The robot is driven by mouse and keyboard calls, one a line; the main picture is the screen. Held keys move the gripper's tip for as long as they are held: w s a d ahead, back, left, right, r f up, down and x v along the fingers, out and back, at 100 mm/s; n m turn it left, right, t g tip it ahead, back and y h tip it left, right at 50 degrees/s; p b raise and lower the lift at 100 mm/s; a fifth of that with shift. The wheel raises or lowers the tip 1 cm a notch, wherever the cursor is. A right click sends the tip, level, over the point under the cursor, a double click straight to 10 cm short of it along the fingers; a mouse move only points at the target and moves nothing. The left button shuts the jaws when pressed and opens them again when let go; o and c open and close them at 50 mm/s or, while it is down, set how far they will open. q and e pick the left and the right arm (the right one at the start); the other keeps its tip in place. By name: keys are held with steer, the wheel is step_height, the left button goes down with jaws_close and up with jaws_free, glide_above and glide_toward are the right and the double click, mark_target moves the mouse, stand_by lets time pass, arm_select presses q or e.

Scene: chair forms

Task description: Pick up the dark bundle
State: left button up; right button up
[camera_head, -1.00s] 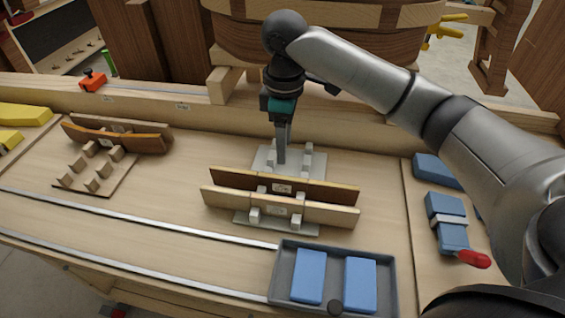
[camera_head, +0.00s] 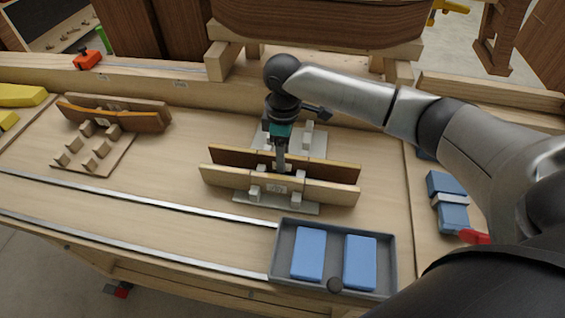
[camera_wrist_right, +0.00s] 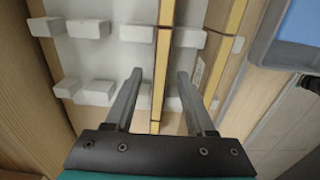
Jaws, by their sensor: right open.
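A dark brown bundle (camera_head: 235,158) of thin strips with pale edges stands on edge in a grey pegged rack (camera_head: 308,208), behind a light wood bundle (camera_head: 228,181). My right gripper (camera_head: 281,167) points down at the middle of the dark bundle. In the right wrist view the right gripper (camera_wrist_right: 158,84) is open. Its two fingers are on either side of the dark bundle (camera_wrist_right: 161,85), seen edge-on, with gaps to both. The light bundle (camera_wrist_right: 229,50) is outside the right finger. Fingertip depth is hard to tell. My left gripper is not in view.
A grey tray (camera_head: 334,226) with two blue blocks stands in front of the rack. Another pegged rack (camera_head: 98,168) with brown curved pieces (camera_head: 118,116) is at left. A blue clamp-like tool (camera_head: 449,200) lies at right. Bare bench lies between the racks.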

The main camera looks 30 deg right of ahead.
steer(key=shift+f, duration=1.55)
steer(key=shift+c, duration=0.2)
jaws_close()
steer(key=shift+w+r, duration=0.1)
